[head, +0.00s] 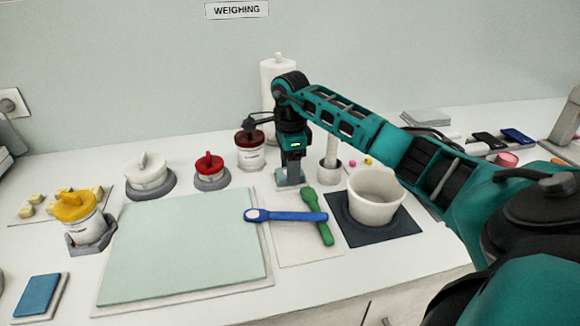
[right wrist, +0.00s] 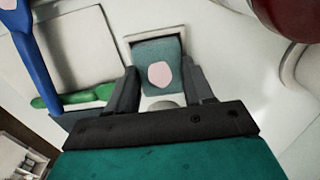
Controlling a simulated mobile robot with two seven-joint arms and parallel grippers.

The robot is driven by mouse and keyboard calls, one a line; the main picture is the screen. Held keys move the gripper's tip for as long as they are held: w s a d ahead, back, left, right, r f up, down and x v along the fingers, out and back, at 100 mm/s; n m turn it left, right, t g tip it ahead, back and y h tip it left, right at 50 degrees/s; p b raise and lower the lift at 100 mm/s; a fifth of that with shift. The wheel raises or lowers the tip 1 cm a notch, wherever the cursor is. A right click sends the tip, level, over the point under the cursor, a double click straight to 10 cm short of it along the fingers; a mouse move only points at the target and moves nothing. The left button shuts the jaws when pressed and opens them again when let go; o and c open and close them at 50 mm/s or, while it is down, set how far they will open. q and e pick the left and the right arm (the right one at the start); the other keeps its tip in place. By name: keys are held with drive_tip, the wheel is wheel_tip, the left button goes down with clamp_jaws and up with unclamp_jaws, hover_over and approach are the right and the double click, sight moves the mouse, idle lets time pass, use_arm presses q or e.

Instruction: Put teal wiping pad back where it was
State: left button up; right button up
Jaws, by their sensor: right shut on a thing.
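The teal wiping pad (right wrist: 150,52) shows between my fingers in the right wrist view, with a pale pink patch on it. My right gripper (right wrist: 163,88) is shut on the pad; a pale rounded part between the fingers is mostly hidden. A small white plate (right wrist: 177,27) shows around the pad's edges, below it. I cannot tell whether pad and plate touch. In the head view my right gripper (head: 290,183) points down at the small plate, behind the blue spatula, and largely hides the pad. My left gripper is in neither view.
A blue spatula (head: 290,216) and a green one (head: 319,222) lie crossed in front. A white beaker (head: 375,198) stands on a dark mat at right. Red-lidded jars (head: 250,152) stand behind left. A large pale green mat (head: 185,250) is bare.

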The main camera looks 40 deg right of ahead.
drive_tip(key=o, duration=0.5)
drive_tip(key=shift+f, duration=0.15)
drive_tip(key=o, duration=0.4)
wheel_tip(320, 180, up, 12)
drive_tip(key=shift+r, duration=0.2)
idle(0.5)
